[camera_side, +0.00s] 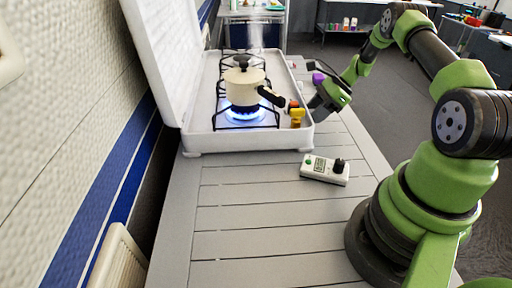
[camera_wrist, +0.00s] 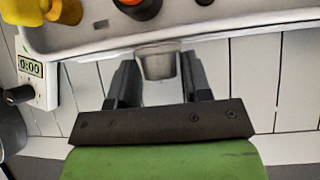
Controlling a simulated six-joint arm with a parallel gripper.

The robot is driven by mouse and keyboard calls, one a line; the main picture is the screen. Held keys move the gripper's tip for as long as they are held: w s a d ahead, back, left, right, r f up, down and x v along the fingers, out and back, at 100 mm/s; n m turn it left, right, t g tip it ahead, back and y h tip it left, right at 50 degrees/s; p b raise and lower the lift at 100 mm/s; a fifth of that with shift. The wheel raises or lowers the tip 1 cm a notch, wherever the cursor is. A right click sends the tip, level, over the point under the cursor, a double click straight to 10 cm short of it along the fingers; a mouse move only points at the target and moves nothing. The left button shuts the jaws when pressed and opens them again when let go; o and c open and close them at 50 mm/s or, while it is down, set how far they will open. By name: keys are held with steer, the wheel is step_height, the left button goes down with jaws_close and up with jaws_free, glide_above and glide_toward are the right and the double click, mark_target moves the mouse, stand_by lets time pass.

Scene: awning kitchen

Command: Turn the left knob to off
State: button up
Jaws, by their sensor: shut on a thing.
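The white stove (camera_side: 200,140) stands open on the slatted table, and its front edge (camera_wrist: 90,35) crosses the top of the wrist view. My gripper (camera_wrist: 158,78) is shut on a grey knob (camera_wrist: 158,64) at the stove's front, one dark finger on each side. In the side view my gripper (camera_side: 314,101) is at the stove's right side, and the knob is hidden. A blue flame (camera_side: 244,113) burns on the near burner.
A cream pot (camera_side: 244,88) steams over the flame, its black handle pointing right. Yellow (camera_side: 297,118) and orange (camera_side: 293,104) items stand at the stove's edge near my gripper. A white timer (camera_side: 325,169) reading 0:00 lies on the table.

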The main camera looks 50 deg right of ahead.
steer(key=shift+w+d+m+g+y, duration=0.15)
steer(key=shift+m+g+y, duration=0.35)
steer(key=shift+g+y, duration=0.4)
steer(key=o, duration=1.4)
steer(key=shift+c, duration=0.2)
steer(key=shift+r, duration=0.1)
steer(key=a+v, duration=0.1)
steer(key=v, duration=0.5)
steer(key=shift+d+r, duration=0.2)
steer(key=shift+r, duration=0.35)
steer(key=shift+w, duration=0.1)
